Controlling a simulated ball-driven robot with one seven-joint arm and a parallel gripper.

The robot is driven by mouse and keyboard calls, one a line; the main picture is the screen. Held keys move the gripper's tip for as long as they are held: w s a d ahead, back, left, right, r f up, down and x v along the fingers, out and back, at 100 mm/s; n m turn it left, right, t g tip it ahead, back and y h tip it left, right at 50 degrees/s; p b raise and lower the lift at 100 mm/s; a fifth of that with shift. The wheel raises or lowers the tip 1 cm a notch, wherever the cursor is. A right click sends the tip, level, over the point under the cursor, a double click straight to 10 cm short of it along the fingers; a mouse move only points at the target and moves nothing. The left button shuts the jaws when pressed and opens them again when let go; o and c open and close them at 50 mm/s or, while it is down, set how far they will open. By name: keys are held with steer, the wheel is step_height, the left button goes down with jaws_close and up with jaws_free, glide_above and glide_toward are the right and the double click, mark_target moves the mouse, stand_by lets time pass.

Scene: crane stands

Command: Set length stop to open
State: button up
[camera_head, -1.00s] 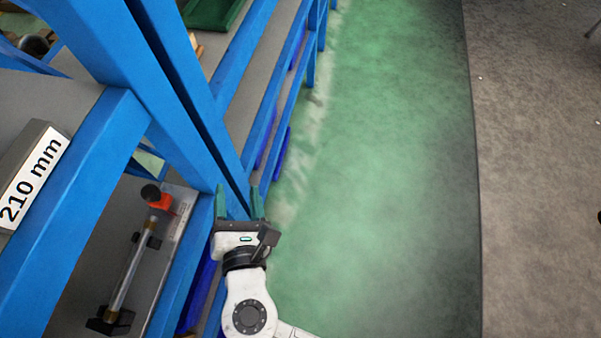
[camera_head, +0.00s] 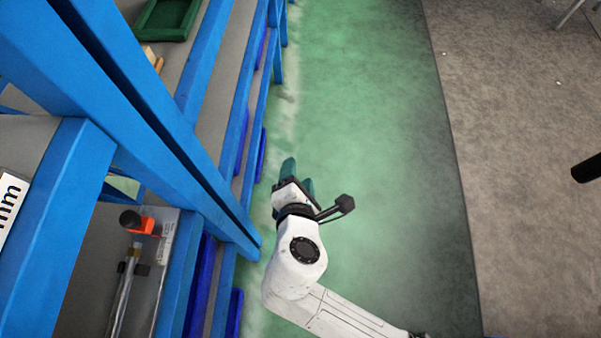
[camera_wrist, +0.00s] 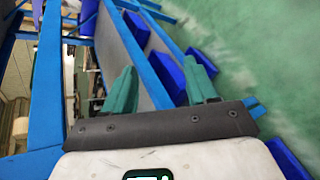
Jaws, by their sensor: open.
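The length stop (camera_head: 129,284) lies on a lower shelf at the left in the head view. It looks like a metal rod along a rail, with an orange-red part (camera_head: 147,226) and a black knob (camera_head: 130,219) at its far end. Its near end is cut off by the frame. My gripper (camera_head: 297,175) is to the right of the shelf, over the green floor, apart from the stop. Its teal fingers are spread and empty. In the wrist view my gripper (camera_wrist: 163,88) faces along the shelving, and I cannot make out the stop there.
Blue posts (camera_head: 140,115) stand between my gripper and the stop. A label ending in "mm" (camera_head: 10,205) is at the left edge. A green tray (camera_head: 167,18) lies on a farther shelf. Blue bins (camera_wrist: 202,65) line the shelving. The green floor (camera_head: 370,130) is clear.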

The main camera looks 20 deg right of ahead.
steer(key=shift+d+f+m, duration=0.15)
steer(key=shift+d+m, duration=0.25)
steer(key=shift+d, duration=0.05)
stand_by(0.3)
steer(key=n+t+y+b, duration=0.6)
steer(key=n+y, duration=0.5)
steer(key=n, duration=0.9)
glide_toward(125, 213)
steer(key=shift+w+a+f+g+b, duration=0.1)
steer(key=shift+w+f+g+b, duration=0.05)
steer(key=shift+f+g+b, duration=0.2)
steer(key=shift+w+a+r, duration=0.2)
steer(key=x, duration=1)
steer(key=shift+w+f+p, duration=0.1)
steer(key=shift+f+p, duration=0.05)
steer(key=shift+p, duration=0.2)
steer(key=shift+c, duration=0.3)
jaws_close()
